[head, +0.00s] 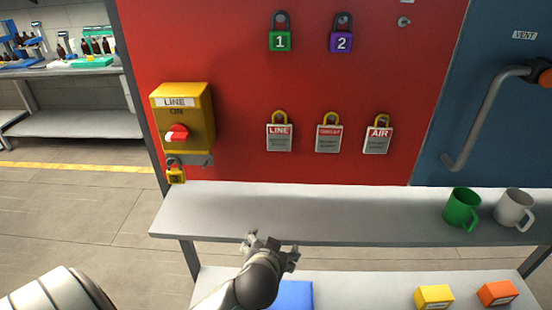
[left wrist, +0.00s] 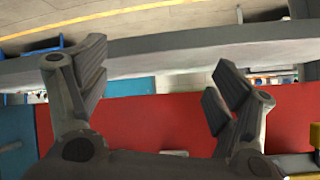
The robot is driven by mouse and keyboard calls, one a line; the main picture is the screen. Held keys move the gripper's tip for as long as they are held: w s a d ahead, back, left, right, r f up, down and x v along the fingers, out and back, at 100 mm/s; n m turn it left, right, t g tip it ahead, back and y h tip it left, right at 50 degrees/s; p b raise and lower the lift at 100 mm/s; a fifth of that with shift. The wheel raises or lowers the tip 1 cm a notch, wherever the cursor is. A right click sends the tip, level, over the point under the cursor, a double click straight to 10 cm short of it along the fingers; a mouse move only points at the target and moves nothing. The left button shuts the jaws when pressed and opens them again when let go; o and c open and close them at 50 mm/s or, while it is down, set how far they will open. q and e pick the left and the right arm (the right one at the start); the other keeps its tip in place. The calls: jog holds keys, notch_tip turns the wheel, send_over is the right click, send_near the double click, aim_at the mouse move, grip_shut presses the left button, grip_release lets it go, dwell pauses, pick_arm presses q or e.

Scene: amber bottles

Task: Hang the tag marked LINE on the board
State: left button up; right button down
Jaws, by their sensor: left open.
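The tag marked LINE (head: 279,138), white with a red header and a yellow loop, hangs on the red board (head: 230,50). To its right hang a second red-headed tag (head: 329,139) with blurred lettering and the tag marked AIR (head: 377,140). My left gripper (head: 270,246) is open and empty at the front edge of the grey shelf, below the tags and apart from them. In the left wrist view, its spread fingers (left wrist: 158,78) show in front of the shelf edge and red board. My right gripper is not in view.
A yellow switch box (head: 199,112) labelled LINE has a yellow padlock (head: 176,173) below. Green padlock 1 (head: 280,41) and purple padlock 2 (head: 342,41) hang above. Green (head: 460,209) and white (head: 511,208) mugs stand right on the shelf (head: 330,215); its left and middle are clear.

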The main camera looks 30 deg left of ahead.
pick_arm(q)
jog(key=w+a+r+n+t+y, duration=0.3)
jog(key=w+r+t, duration=0.15)
jog(key=r, duration=0.75)
jog(key=n+t+y, duration=0.1)
jog(key=t+y, duration=0.1)
send_near(279, 131)
jog(key=shift+g, duration=0.25)
jog(key=p+x, duration=0.1)
jog(key=x, duration=0.1)
jog(key=p+x, duration=0.1)
jog(key=x, duration=0.2)
jog(key=p+x, duration=0.1)
jog(key=x, duration=0.1)
jog(key=shift+w+a+f+p, duration=0.1)
jog(key=shift+w+f+p, duration=0.15)
jog(key=shift+p, duration=0.15)
jog(key=shift+w+a+f+h, duration=0.1)
jog(key=shift+w+a+h, duration=0.1)
jog(key=shift+w, duration=0.2)
jog(key=shift+w+a+f+h, duration=0.1)
jog(key=shift+w+a, duration=0.15)
jog(key=shift+w, duration=0.15)
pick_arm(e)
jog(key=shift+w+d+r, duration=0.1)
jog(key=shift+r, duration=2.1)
pick_arm(q)
jog(key=c, duration=1.1)
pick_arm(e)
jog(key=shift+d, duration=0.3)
